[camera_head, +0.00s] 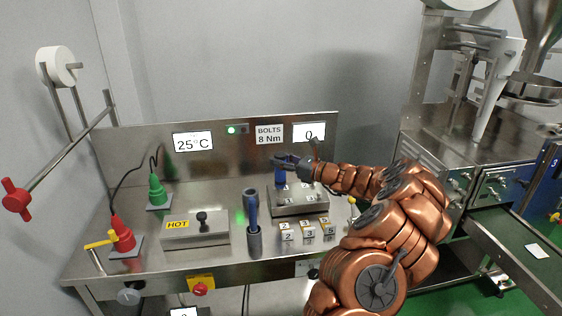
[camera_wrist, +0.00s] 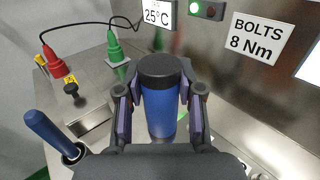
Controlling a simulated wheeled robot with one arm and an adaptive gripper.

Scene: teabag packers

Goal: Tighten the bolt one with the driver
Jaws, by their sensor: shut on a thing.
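My gripper (camera_head: 281,161) is shut on a driver with a blue handle and a dark cap. The driver (camera_head: 281,178) stands roughly upright over the back left part of the metal bolt plate (camera_head: 312,208). In the wrist view the blue handle (camera_wrist: 160,110) sits between both fingers of my gripper (camera_wrist: 160,92). The driver's tip and bolt one are hidden or too small to make out, so I cannot tell whether they touch.
Several numbered blocks (camera_head: 308,232) stand in front of the plate. Another blue-handled tool (camera_wrist: 47,130) stands in a holder to the left. A HOT box (camera_head: 190,232), a red plug (camera_head: 122,238) and a green plug (camera_head: 157,190) are farther left. The bolt display (camera_head: 309,133) reads 0.

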